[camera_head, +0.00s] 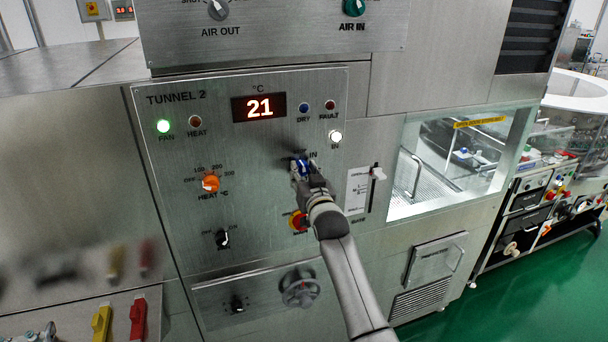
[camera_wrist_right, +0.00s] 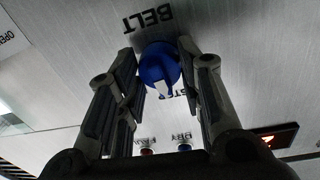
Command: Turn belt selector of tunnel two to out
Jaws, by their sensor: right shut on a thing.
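The belt selector is a blue knob with a white pointer mark on the TUNNEL 2 panel (camera_head: 262,140). The IN lamp (camera_head: 335,137) is lit white. My left gripper is not in view.
An orange heat knob (camera_head: 211,183) and a black switch (camera_head: 223,238) are left of my gripper. A red-and-yellow button (camera_head: 298,222) lies just below it, beside my arm. A gate lever slider (camera_head: 377,173) is to the right. The display (camera_head: 259,107) reads 21.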

